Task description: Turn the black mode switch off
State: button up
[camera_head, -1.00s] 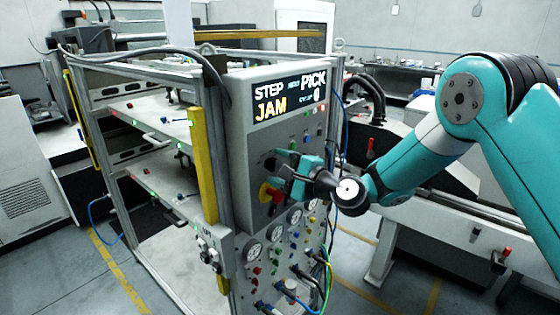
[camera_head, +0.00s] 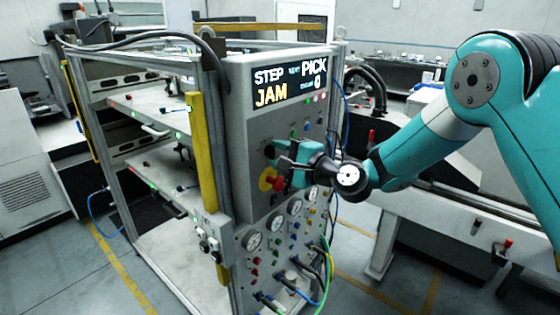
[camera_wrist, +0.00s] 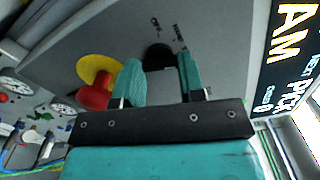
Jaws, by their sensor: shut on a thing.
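The black mode switch (camera_wrist: 158,56) is a dark round knob on the grey control panel (camera_head: 247,135), with small label marks beside it in the wrist view. In the head view, the switch (camera_head: 270,151) shows at the tips of my gripper (camera_head: 277,162). My gripper (camera_wrist: 159,62) has one teal finger on each side of the switch and is shut on it. The fingers hide part of the switch, and its exact setting is hard to read.
A red knob on a yellow disc (camera_wrist: 96,80), like an emergency stop, sits close beside one finger. The lit display (camera_head: 290,86) is above and reads STEP, PICK and JAM. Gauges (camera_head: 254,241), small buttons and cables (camera_head: 318,268) fill the lower panel.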

jog(key=n+b, duration=0.2)
jog(key=b, duration=0.1)
jog(key=n+b, duration=0.2)
jog(key=b, duration=0.1)
jog(key=shift+f, duration=0.4)
jog(key=n+b, duration=0.5)
jog(key=b, duration=0.2)
jog(key=n+b, duration=0.4)
jog(key=b, duration=0.3)
jog(key=shift+r, duration=0.1)
jog(key=n+b, duration=0.3)
jog(key=shift+r+b, duration=0.25)
jog(key=shift+b, duration=0.05)
jog(key=shift+n, duration=0.3)
jog(key=o, duration=0.9)
jog(key=shift+r, duration=0.1)
